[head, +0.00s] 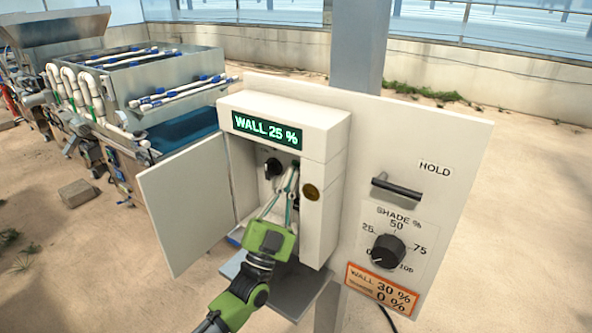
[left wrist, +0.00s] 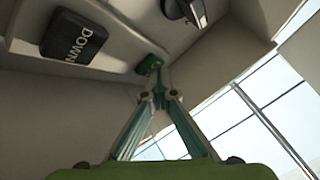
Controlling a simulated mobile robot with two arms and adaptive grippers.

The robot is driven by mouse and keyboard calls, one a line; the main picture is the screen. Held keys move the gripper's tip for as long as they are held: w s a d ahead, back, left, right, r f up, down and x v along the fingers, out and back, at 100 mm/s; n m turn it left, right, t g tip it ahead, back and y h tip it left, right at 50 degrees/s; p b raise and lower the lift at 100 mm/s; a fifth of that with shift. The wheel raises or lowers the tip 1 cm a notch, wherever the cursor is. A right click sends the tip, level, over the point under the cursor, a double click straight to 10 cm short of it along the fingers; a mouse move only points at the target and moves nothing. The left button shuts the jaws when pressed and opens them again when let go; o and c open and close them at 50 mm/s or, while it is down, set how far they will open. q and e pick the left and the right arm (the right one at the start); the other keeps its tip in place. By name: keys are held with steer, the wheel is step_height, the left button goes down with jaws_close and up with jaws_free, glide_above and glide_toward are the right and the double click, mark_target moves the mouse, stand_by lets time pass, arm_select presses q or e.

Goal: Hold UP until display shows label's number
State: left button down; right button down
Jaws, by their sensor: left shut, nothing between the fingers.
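The display (head: 266,130) on the white control box reads "WALL 25 %" in green. The orange label (head: 381,290) at the lower right of the panel reads "WALL 30 %", with a smaller "0 %" line below. My left gripper (head: 292,168) is shut and empty, reaching into the open box below the display. In the left wrist view its fingertips (left wrist: 158,90) are at a small green button (left wrist: 148,65), seemingly touching it; no lettering on it is readable. A black DOWN button (left wrist: 73,36) is to its left. My right gripper is out of view.
The box door (head: 187,208) stands open at left. A black knob (head: 272,168) is inside the box. On the panel are a HOLD handle (head: 397,188) and a SHADE % dial (head: 388,251). A seeder machine (head: 165,85) stands at the back left.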

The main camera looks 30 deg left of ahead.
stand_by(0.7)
arm_select(q)
steer(key=shift+s+p, duration=0.4)
steer(key=shift+s, duration=0.4)
steer(key=s, duration=0.1)
steer(key=s+p, duration=0.1)
steer(key=s, duration=0.3)
steer(key=shift+a+p, duration=0.25)
steer(key=shift+p, duration=0.15)
